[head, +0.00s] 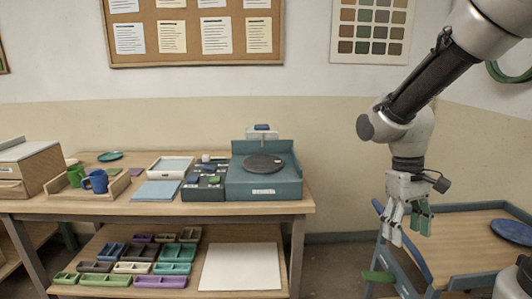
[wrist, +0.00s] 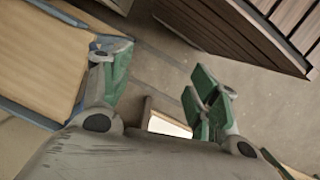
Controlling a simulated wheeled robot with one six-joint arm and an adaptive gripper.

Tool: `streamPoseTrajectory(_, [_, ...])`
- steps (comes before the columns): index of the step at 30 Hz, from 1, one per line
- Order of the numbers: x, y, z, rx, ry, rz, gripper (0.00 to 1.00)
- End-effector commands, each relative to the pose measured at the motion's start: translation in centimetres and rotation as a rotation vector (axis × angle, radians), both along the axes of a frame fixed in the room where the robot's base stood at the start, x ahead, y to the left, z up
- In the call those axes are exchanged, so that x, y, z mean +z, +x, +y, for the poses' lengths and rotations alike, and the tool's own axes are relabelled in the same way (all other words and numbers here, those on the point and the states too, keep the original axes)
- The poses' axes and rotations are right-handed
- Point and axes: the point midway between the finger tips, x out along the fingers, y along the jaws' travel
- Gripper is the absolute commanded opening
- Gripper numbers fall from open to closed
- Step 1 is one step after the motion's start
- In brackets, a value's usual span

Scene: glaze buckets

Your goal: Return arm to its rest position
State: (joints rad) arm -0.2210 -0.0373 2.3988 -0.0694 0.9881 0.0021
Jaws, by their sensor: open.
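My gripper (head: 408,222) hangs down from my arm on the right side of the head view, in the air by the left edge of a wooden-topped cart. It points downward and its green-padded fingers are apart. In the wrist view my gripper (wrist: 160,95) shows both fingers spread with nothing between them but the floor and a small pale-topped thing below. It holds nothing.
The cart (head: 465,245) on the right bears a blue plate (head: 512,231). Its side is close to my gripper. Open floor lies between bench and cart.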

Motion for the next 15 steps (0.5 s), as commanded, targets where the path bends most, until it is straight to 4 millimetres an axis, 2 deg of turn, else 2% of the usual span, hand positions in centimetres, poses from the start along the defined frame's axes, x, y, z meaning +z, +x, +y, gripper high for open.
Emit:
streamPoseTrajectory(1, [1.5, -1.2, -0.5, -0.035, 0.027, -0.062, 0.61])
streamPoseTrajectory(3, [3.1, -2.7, -1.1, -0.078, 0.060, -0.139, 0.61])
streamPoseTrajectory(9, [7.0, -6.5, -2.8, -0.173, 0.117, -0.357, 0.61])
streamPoseTrajectory(15, [10.5, -8.0, -4.2, -0.223, 0.131, -0.535, 0.61])
